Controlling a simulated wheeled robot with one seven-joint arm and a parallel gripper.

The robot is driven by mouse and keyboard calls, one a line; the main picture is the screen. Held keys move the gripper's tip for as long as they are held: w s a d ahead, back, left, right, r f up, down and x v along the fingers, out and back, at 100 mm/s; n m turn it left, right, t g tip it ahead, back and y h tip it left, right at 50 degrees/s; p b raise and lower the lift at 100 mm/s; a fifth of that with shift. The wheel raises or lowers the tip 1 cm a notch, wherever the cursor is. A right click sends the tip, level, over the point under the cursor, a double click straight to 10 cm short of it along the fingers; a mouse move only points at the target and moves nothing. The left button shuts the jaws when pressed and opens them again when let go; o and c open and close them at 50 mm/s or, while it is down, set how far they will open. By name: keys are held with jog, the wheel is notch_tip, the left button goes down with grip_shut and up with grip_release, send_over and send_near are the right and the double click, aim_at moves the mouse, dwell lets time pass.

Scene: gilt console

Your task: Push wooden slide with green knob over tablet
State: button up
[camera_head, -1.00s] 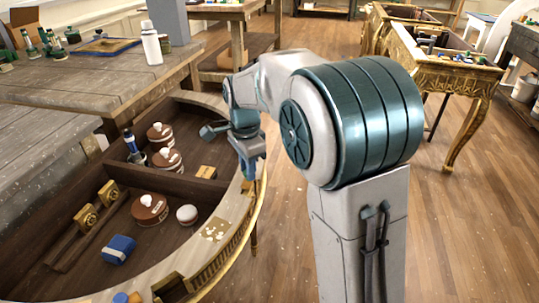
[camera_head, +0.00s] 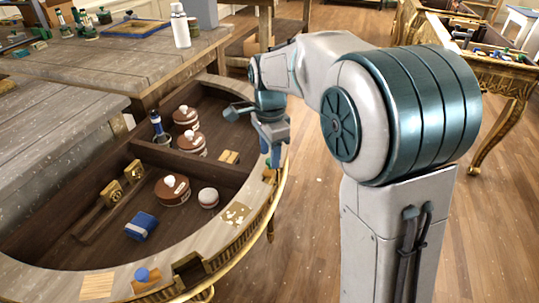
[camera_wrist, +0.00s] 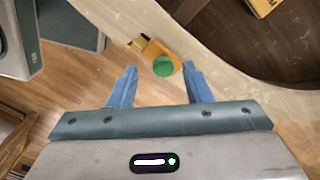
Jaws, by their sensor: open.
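A small wooden slide (camera_wrist: 155,47) with a round green knob (camera_wrist: 163,66) lies on the pale curved rim of the console (camera_wrist: 215,50). My gripper (camera_wrist: 160,70) is open and empty, with its blue fingers on either side of the knob in the wrist view; I cannot tell whether either finger touches it. In the head view my gripper (camera_head: 273,165) hangs at the rim's right side, and the slide is mostly hidden there.
The console's dark tray (camera_head: 80,225) holds brown lidded pots (camera_head: 172,190), a blue box (camera_head: 141,225) and a wooden block (camera_head: 229,157). A blue knob (camera_head: 142,274) and a dark slot (camera_head: 188,268) are on the near rim. Open floor (camera_head: 310,230) lies to the right.

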aim_at(269, 162)
notch_tip(269, 162, up, 12)
jog(key=p, duration=0.2)
jog(key=shift+r, duration=0.15)
jog(key=shift+a, duration=0.1)
jog(key=s+d+n+t+p, duration=0.1)
jog(key=s+d+n+p, duration=0.4)
jog(key=s, duration=0.5)
jog(key=s+d+n+t+p, duration=0.1)
jog(key=s+d+n+p, duration=0.5)
jog(key=s, duration=0.4)
jog(key=shift+s+d+r+n+t, duration=0.35)
jog(key=shift+d+n, duration=0.2)
jog(key=shift+n, duration=0.55)
